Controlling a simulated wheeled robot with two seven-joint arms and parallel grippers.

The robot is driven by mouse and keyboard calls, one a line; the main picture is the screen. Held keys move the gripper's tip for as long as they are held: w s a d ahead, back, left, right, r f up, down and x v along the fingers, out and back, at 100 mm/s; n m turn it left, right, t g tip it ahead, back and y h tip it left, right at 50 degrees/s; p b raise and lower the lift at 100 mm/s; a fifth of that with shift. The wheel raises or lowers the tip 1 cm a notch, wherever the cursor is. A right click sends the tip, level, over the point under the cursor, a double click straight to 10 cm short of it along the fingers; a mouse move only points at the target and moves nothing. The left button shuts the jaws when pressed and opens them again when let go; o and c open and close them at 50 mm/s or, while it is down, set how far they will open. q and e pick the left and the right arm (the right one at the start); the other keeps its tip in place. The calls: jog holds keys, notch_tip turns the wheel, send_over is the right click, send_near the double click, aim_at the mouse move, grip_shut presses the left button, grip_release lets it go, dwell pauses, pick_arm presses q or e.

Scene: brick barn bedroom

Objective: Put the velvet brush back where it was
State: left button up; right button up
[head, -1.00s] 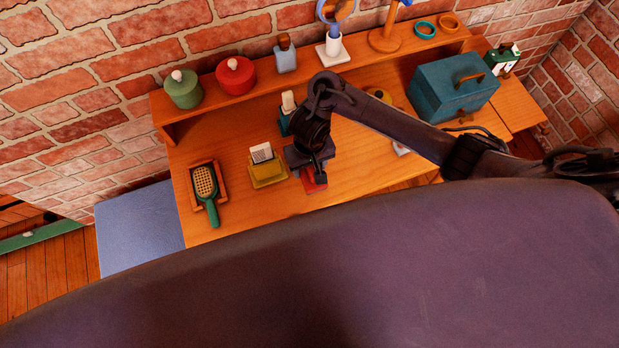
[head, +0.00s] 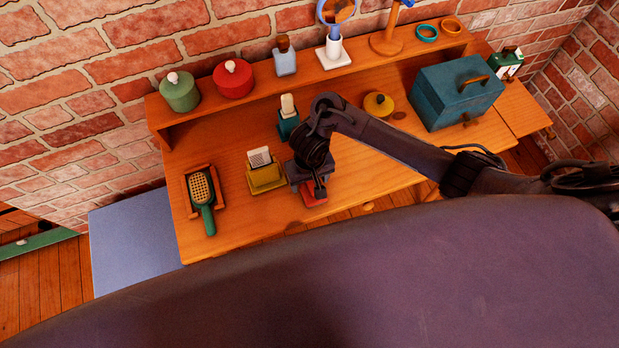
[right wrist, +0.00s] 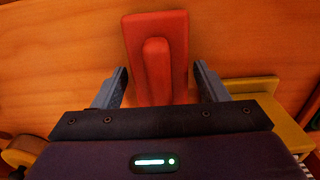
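A red block with a raised red grip along its top, which I take to be the velvet brush, lies on the wooden desk. It shows in the right wrist view (right wrist: 174,30) and partly in the head view (head: 314,199). My right gripper (right wrist: 161,84) is open, with one finger on each side of the raised grip and clear gaps between. In the head view my right gripper (head: 314,186) is over the red block and hides part of it. My left gripper is not in view.
A green-handled hairbrush (head: 202,190) lies in a wooden tray at the left. A yellow holder (head: 266,181) and a teal holder (head: 288,124) stand near my right gripper. A yellow lidded pot (head: 378,105) and blue box (head: 456,90) are farther right. The shelf carries jars.

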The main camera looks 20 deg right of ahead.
jog(key=shift+o, duration=0.7)
jog(key=shift+r, duration=0.3)
notch_tip(320, 180, up, 12)
jog(key=p, duration=0.9)
jog(key=shift+f, duration=0.15)
